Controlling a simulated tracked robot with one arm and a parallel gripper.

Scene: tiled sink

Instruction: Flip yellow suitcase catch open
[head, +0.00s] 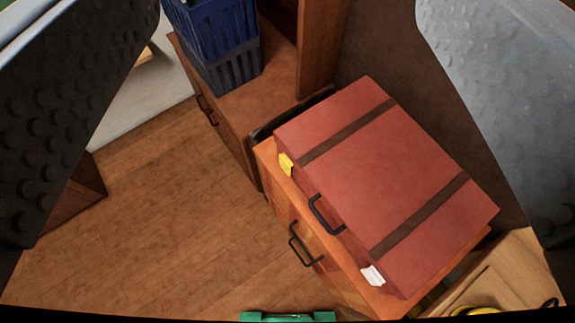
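A red suitcase (375,175) with two dark brown straps lies flat on a wooden cabinet, right of the picture's middle. Its yellow catch (286,164) is on the front edge near the left strap. A white catch (372,276) is on the same edge near the right strap. A black handle (325,214) sits between the two catches. My gripper (290,130) shows as two big grey textured fingers at the left and right picture edges, wide apart. It is open and empty, and the suitcase lies beyond it, untouched.
The cabinet (286,205) under the suitcase has a black pull handle. A blue basket (217,45) stands on another cabinet at the top. A green object (288,316) shows at the bottom edge. The wooden floor (165,225) at left is mostly clear.

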